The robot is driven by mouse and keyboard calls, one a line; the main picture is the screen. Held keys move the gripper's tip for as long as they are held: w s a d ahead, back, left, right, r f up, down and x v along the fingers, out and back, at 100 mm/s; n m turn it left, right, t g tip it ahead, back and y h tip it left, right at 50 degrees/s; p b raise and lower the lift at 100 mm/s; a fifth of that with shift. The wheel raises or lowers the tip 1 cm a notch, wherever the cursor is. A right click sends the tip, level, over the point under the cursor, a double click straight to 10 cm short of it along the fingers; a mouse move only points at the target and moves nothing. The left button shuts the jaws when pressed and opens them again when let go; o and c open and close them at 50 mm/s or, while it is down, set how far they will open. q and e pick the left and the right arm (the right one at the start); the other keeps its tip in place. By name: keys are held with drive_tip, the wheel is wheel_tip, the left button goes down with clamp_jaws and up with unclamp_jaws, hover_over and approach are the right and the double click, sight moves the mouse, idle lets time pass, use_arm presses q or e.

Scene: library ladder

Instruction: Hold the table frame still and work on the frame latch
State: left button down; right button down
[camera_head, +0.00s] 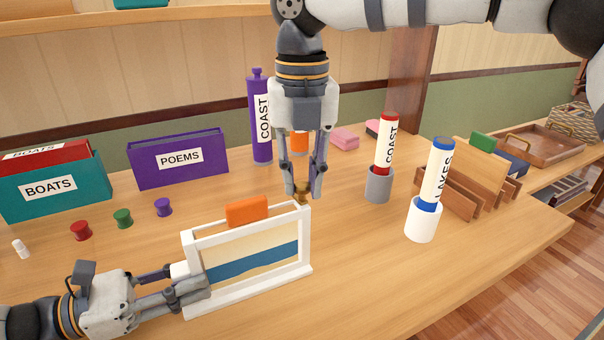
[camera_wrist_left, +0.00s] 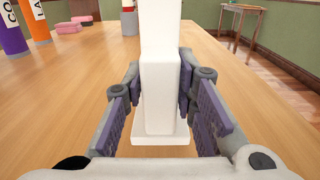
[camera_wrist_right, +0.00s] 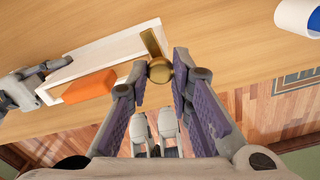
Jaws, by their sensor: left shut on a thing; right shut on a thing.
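The white table frame (camera_head: 303,270) stands upright on the table, with a picture of a cream and blue band inside. An orange block (camera_head: 247,211) sits at its top edge. The brass frame latch (camera_head: 302,194) is at the frame's top right corner; its round knob (camera_wrist_right: 160,70) shows in the right wrist view. My left gripper (camera_head: 196,285) is shut on the frame's left side post (camera_wrist_left: 160,95). My right gripper (camera_head: 303,192) points down from above and is shut on the latch knob. The fingers partly hide the latch.
A white holder (camera_head: 423,222) with the LAKES tube and a grey holder (camera_head: 378,187) with the COAST tube stand right of the frame. Several coloured spools, including a red one (camera_head: 81,231), and the POEMS box (camera_head: 179,160) stand left and behind. The front right tabletop is clear.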

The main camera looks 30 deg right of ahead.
sight(303, 184)
drive_tip(key=shift+d, duration=0.1)
drive_tip(key=c, duration=1.4)
unclamp_jaws()
wheel_tip(303, 184, up, 12)
drive_tip(key=shift+r, duration=0.1)
use_arm(q)
drive_tip(key=c, duration=1.2)
unclamp_jaws()
